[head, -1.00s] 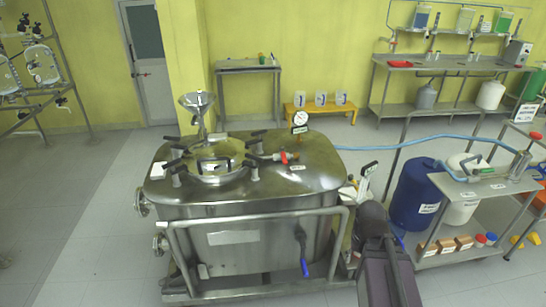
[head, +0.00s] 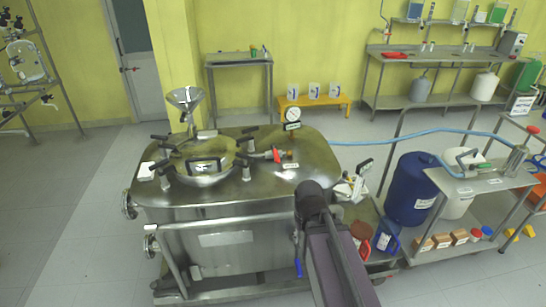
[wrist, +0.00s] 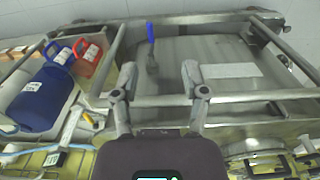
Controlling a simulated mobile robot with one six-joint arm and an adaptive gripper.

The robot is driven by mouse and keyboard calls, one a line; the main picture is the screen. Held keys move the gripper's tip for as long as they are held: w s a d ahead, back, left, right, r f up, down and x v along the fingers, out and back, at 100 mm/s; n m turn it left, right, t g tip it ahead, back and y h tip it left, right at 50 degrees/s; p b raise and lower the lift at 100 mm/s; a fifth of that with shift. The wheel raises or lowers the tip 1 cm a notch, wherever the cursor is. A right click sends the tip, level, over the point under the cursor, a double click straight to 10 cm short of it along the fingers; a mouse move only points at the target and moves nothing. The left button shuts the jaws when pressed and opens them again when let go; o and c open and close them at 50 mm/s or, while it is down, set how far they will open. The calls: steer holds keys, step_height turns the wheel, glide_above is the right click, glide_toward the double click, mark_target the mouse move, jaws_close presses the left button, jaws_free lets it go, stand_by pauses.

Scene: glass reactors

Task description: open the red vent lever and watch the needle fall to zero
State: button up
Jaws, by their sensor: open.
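The red vent lever (head: 277,155) sits on a short pipe fitting on the steel vessel's lid (head: 318,160), right of the round hatch. The pressure gauge (head: 292,114) stands behind it at the lid's back edge. Its needle is too small to read. My arm reaches up in front of the vessel's right front corner in the head view, and its fingers are hidden there. In the wrist view my gripper (wrist: 159,76) is open with nothing between its fingers, facing the vessel's front side. It is apart from the red lever, which I cannot make out in the wrist view.
A blue-handled drain lever (wrist: 151,33) hangs on the vessel's front. A steel rail (wrist: 235,98) runs before it. Hatch clamps and a funnel (head: 186,98) rise from the lid's left half. A blue drum (head: 411,190) and jugs (head: 387,238) stand right of the vessel.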

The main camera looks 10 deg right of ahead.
steer(key=shift+a, duration=0.4)
steer(key=shift+o, duration=0.8)
steer(key=shift+a, duration=0.1)
steer(key=m+t+y+b, duration=0.4)
steer(key=m+t+b, duration=0.2)
steer(key=t+b, duration=0.7)
glide_toward(276, 157)
steer(key=shift+s+d+f+t+p, duration=0.15)
steer(key=shift+s+d+f+t, duration=0.15)
steer(key=shift+s+d, duration=0.15)
steer(key=shift+s+d+f+t+p, duration=0.15)
steer(key=shift+s+d+f+t, duration=0.2)
steer(key=shift+s, duration=0.2)
steer(key=shift+w+y, duration=0.15)
steer(key=shift+y, duration=0.15)
steer(key=b+x, duration=0.3)
steer(key=x, duration=1)
steer(key=shift+w+a+f+b, duration=0.1)
steer(key=shift+w+f+b, duration=0.05)
steer(key=shift+b, duration=0.25)
